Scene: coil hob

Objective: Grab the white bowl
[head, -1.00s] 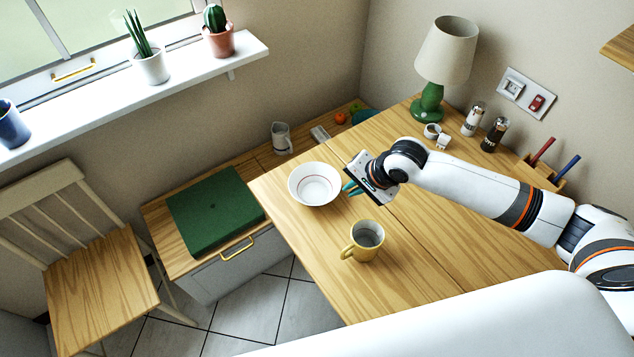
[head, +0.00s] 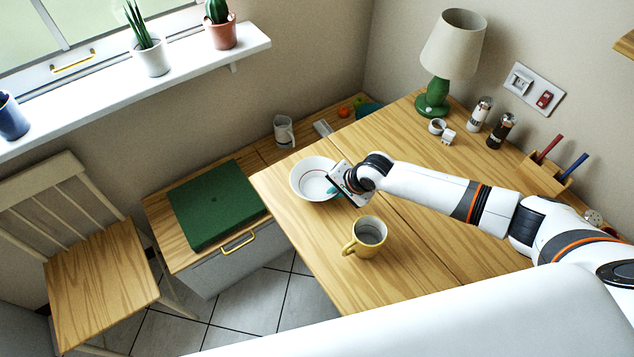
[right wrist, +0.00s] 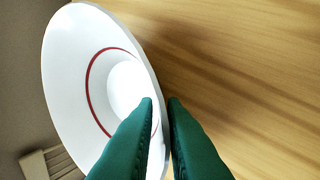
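The white bowl (head: 308,180), with a red ring inside, stands upright near the table's left edge. It also shows large in the right wrist view (right wrist: 75,60). My right gripper (head: 334,190) is at the bowl's right rim. In the right wrist view its green fingers (right wrist: 160,100) straddle the rim, one inside the bowl and one outside, with only a narrow gap between them. It looks shut on the rim. In the head view the gripper's body partly hides the bowl's right side. My left gripper is not in view.
A yellow mug (head: 368,237) stands close in front of the bowl and gripper. A green lamp (head: 434,100), shakers (head: 478,115) and a wooden pen holder (head: 543,175) stand farther right. The table (head: 350,285) is clear in front.

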